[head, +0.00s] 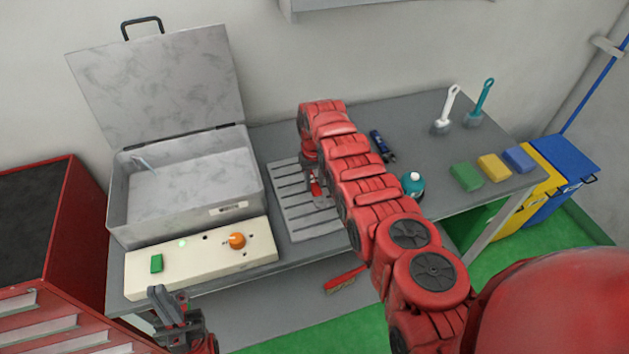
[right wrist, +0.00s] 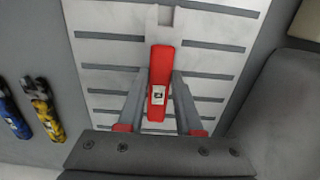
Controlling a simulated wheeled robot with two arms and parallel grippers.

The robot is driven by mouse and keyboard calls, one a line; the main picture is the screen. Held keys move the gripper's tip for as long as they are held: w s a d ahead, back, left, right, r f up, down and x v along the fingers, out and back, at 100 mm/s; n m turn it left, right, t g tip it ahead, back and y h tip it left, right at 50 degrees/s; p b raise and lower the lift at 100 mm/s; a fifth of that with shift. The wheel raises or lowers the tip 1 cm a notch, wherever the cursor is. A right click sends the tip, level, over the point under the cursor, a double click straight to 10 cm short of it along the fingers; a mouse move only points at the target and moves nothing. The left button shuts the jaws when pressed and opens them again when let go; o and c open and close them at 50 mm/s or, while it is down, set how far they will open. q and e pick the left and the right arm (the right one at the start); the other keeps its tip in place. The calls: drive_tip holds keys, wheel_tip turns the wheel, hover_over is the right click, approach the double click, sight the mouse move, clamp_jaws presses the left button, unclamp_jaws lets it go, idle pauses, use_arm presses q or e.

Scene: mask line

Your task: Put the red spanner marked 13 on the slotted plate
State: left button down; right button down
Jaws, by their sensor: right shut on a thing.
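The red spanner (right wrist: 160,66) has a grey open-jaw end and a small label, too small to read. My right gripper (right wrist: 162,88) is shut on its red handle, over the slotted plate (right wrist: 103,55). I cannot tell whether the spanner touches the plate. In the head view the slotted plate (head: 283,192) lies on the bench, right of the grey box. There the right gripper (head: 314,179) and the spanner (head: 316,190) are partly hidden by my right arm. My left gripper (head: 168,308) is at the bench's front left edge, away from the plate; its opening is unclear.
Blue (right wrist: 12,112) and yellow (right wrist: 46,112) spanners lie beside the plate. The open-lidded grey box (head: 190,222) stands behind a control panel (head: 205,258).

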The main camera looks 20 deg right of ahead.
drive_tip(key=shift+f, duration=0.1)
drive_tip(key=c, duration=0.6)
unclamp_jaws()
